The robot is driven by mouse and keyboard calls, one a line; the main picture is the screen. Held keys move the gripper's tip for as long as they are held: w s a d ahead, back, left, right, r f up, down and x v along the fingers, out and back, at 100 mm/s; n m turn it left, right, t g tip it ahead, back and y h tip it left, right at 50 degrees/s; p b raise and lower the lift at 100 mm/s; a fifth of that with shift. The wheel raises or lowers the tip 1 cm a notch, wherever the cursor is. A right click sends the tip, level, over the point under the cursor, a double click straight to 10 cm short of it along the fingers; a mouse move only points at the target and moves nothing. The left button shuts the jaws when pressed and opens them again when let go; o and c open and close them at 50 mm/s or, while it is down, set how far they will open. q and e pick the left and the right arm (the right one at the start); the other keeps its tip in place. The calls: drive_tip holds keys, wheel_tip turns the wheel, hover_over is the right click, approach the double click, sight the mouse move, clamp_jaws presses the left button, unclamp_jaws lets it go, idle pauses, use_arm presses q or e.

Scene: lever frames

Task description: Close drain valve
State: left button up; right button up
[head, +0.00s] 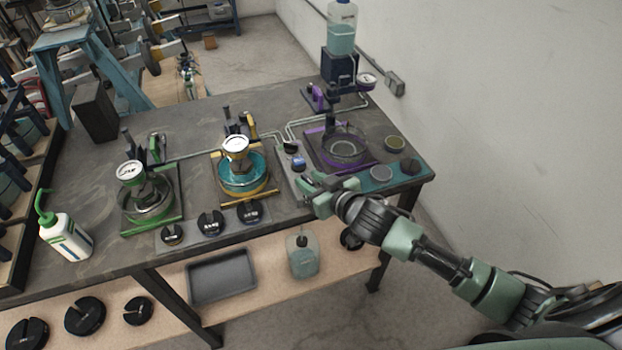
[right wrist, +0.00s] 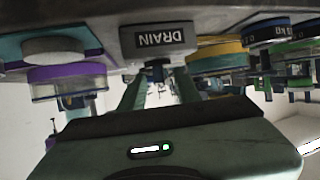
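The drain valve's front block carries a black DRAIN label (right wrist: 158,39), seen close up in the right wrist view. A small dark valve part (right wrist: 157,72) sticks out below the label. My right gripper (right wrist: 159,86) has its two green fingers spread on either side of that part, with visible gaps. In the head view my right gripper (head: 312,188) is at the front end of the grey valve panel (head: 284,173), hiding the drain valve there. My left gripper is in neither view.
A blue-green ring station (head: 243,187) stands left of the panel and a purple-framed one (head: 318,160) right of it. A clear jug (head: 303,260) stands on the lower shelf beneath the panel. A grey tray (head: 222,277) lies beside it. A green-capped bottle (head: 66,238) stands far left.

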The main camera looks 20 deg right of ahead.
clamp_jaws()
